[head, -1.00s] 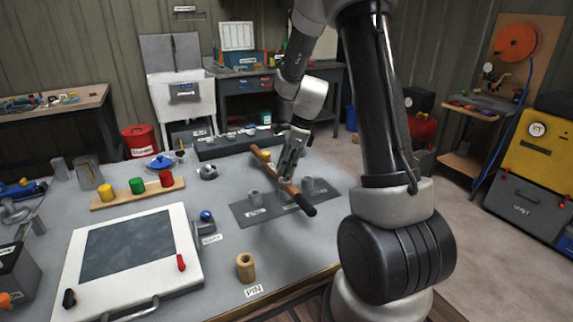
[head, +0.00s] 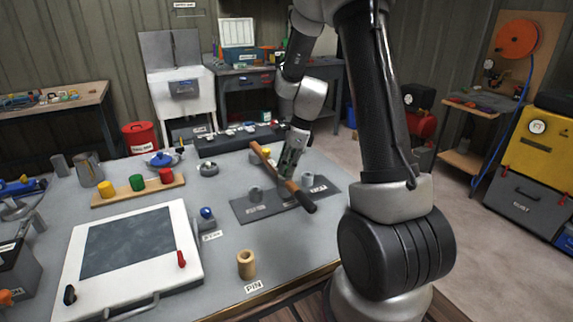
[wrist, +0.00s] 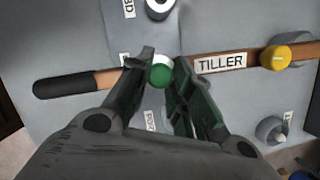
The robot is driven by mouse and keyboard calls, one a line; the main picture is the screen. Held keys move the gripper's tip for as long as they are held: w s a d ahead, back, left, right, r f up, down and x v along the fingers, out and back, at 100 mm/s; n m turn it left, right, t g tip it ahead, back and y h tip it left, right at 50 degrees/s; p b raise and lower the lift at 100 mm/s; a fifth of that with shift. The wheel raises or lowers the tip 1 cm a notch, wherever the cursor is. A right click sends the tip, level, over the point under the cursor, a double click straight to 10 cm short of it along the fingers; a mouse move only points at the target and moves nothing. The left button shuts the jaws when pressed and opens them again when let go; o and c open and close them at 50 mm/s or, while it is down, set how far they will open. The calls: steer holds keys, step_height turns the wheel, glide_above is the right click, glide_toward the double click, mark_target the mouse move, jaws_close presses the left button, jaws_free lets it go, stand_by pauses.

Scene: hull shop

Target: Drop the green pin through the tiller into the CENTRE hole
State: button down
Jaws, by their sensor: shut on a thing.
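The tiller (head: 268,163), a wooden bar with a black grip, lies across the dark plate (head: 240,211) on the bench. In the wrist view the tiller (wrist: 108,77) runs across the picture, with a TILLER label and a yellow pin (wrist: 275,57) in its right part. My gripper (wrist: 160,78) is over the bar, between the black grip and the label, shut on the green pin (wrist: 160,74). Only the pin's round end shows between the fingertips. The hole under it is hidden, and I cannot tell how deep the pin sits. In the head view my gripper (head: 287,176) is at the tiller.
A rack (head: 122,197) with yellow, green and red pieces stands left. A hollow wooden holder (head: 246,264) stands by the PIN label. A white-framed panel (head: 190,262) lies front left.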

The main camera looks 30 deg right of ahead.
stand_by(0.3)
steer(key=c, duration=0.8)
jaws_free()
steer(key=shift+r, duration=4)
